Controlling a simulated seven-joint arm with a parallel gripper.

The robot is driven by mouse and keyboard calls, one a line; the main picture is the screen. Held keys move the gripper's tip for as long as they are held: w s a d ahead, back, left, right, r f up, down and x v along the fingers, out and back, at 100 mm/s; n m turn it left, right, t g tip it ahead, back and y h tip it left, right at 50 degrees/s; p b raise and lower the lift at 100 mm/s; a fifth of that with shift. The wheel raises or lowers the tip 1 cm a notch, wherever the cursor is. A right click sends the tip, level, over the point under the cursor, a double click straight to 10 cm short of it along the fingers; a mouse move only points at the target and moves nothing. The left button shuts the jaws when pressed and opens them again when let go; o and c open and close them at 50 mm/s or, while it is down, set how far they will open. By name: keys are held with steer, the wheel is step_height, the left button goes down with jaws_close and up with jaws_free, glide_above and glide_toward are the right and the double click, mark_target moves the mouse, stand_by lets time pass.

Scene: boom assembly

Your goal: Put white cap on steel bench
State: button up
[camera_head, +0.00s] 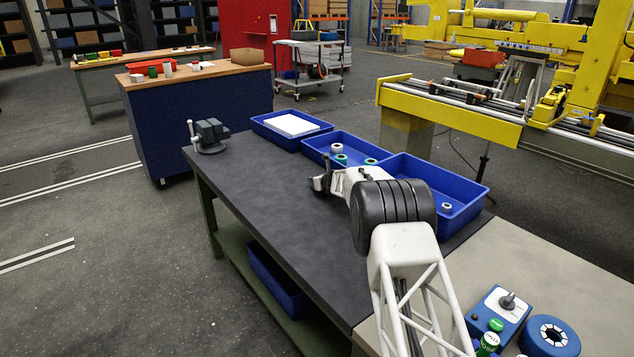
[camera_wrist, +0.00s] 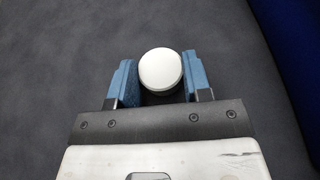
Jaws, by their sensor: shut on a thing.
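The white cap (camera_wrist: 160,68) is round and pale, and sits between the two blue fingers of my gripper (camera_wrist: 160,75) in the wrist view. My gripper is shut on it. In the head view my gripper (camera_head: 319,183) is low over the dark grey top of the steel bench (camera_head: 265,200), in front of the blue bins. The cap cannot be made out there. The wrist view shows the dark bench top (camera_wrist: 60,60) beyond the fingers; I cannot tell whether the cap touches it.
A vise (camera_head: 209,135) stands at the far left corner. The bench's left and front are clear.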

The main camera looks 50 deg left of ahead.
steer(key=shift+f, duration=0.2)
steer(key=o, duration=0.9)
steer(key=shift+r, duration=0.2)
steer(key=shift+d, duration=0.15)
steer(key=shift+s+d+r, duration=0.1)
steer(key=shift+d+r, duration=0.25)
steer(key=shift+d, duration=0.25)
steer(key=shift+v, duration=5.15)
